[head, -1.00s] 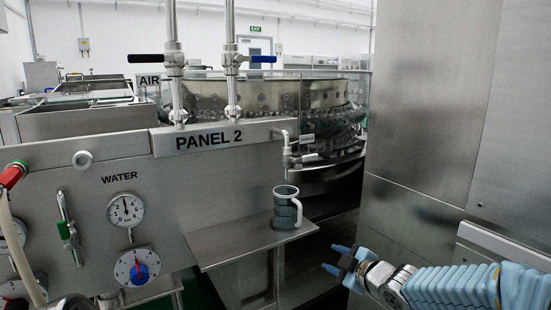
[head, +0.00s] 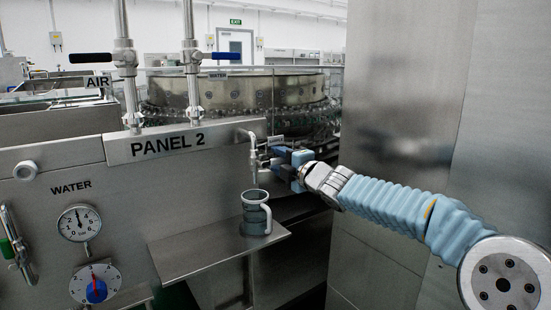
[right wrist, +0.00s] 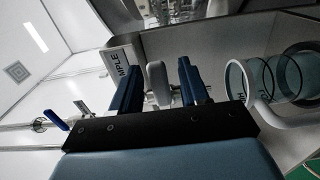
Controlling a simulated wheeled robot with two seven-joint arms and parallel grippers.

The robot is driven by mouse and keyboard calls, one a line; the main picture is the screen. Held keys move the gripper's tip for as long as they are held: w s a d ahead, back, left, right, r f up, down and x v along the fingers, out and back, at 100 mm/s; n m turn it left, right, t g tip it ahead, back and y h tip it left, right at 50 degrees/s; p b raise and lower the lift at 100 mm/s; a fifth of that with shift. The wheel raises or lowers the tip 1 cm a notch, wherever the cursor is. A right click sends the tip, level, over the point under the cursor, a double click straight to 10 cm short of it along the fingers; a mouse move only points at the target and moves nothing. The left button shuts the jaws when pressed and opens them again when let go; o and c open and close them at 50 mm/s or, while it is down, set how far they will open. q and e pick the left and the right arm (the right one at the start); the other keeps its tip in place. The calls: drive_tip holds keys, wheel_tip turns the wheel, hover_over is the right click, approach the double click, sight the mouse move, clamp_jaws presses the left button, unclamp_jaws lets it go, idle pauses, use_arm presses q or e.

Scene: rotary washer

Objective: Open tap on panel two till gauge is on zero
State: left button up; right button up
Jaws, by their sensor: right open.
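The panel marked PANEL 2 (head: 170,146) carries a metal tap (head: 254,160) at its right end. My right gripper (head: 274,161) is at the tap, its blue fingers level with the tap's handle. In the right wrist view, my open right gripper (right wrist: 160,72) has a pale grey tap lever (right wrist: 157,84) between its fingers, with gaps at both sides. A water gauge (head: 79,222) has its needle pointing about straight up; its numbers are too small to read. My left gripper is not in view.
A glass-like mug (head: 254,222) stands on a metal shelf (head: 190,253) below the tap; it shows at the right in the wrist view (right wrist: 262,82). A dial with a blue knob (head: 96,288) is below the gauge. A tall steel wall (head: 395,110) stands at the right.

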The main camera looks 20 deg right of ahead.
drive_tip(key=shift+x, duration=0.95)
drive_tip(key=shift+c, duration=0.4)
clamp_jaws()
